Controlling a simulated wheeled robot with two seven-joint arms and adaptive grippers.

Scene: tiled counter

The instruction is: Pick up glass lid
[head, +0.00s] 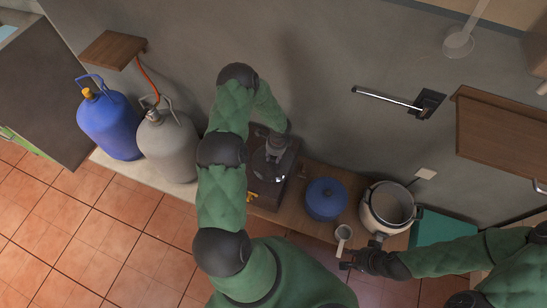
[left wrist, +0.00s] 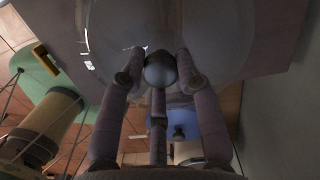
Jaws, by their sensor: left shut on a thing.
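The glass lid (left wrist: 215,35) is clear and round with a grey ball knob (left wrist: 160,70). In the left wrist view the knob sits between the fingers of my left gripper (left wrist: 158,66), which is shut on it. In the head view my left gripper (head: 273,146) is over the dark stove-like unit (head: 267,190) against the wall, and the lid is mostly hidden under it. I cannot tell whether the lid touches the surface below.
A blue lidded pot (head: 325,198) and a white open cooker (head: 389,206) stand right of the unit on the wooden counter. A blue gas bottle (head: 110,125) and a grey one (head: 168,147) stand to the left. A wall-mounted bar (head: 388,98) and a wooden shelf (head: 500,130) stick out at right.

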